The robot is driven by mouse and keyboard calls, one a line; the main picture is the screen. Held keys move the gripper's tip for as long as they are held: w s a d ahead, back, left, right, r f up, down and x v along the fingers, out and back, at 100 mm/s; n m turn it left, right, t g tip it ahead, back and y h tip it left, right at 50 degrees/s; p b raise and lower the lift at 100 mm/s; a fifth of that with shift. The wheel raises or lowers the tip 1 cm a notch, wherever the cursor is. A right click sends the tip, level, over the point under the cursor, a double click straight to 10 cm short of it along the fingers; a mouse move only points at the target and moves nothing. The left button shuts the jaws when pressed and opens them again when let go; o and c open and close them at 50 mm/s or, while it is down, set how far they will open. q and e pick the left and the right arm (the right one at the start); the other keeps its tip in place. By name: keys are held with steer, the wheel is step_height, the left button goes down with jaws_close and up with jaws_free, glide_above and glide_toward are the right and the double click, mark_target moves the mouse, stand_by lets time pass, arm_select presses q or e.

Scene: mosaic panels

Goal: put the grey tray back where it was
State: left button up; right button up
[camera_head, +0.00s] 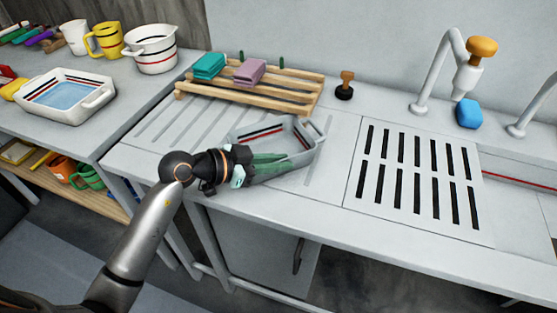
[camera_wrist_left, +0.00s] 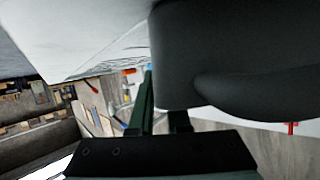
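The grey tray (camera_head: 290,135), with dark and red stripes inside and a handle at its right end, is over the grooved drainboard left of the sink grate. It seems slightly tilted; I cannot tell whether it touches the board. My left gripper (camera_head: 272,162) reaches over its front side, hiding much of the front wall. In the left wrist view a dark grey surface (camera_wrist_left: 240,60), apparently the tray, fills the upper right. The green fingers (camera_wrist_left: 160,105) stand close together at its edge, apparently shut on it. My right gripper is out of view.
A wooden rack (camera_head: 290,92) with a teal block (camera_head: 209,66) and a purple block (camera_head: 250,72) stands behind. A black stamp-like item (camera_head: 345,86), slotted grate (camera_head: 415,175), blue block (camera_head: 469,113) and faucet (camera_head: 437,75) lie right. A white tray (camera_head: 100,99) stands on the left counter.

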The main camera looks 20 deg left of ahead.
arm_select(q)
steer(key=shift+o, duration=1.4)
steer(key=v, duration=1.2)
steer(key=shift+p, duration=0.35)
steer(key=shift+r, duration=0.15)
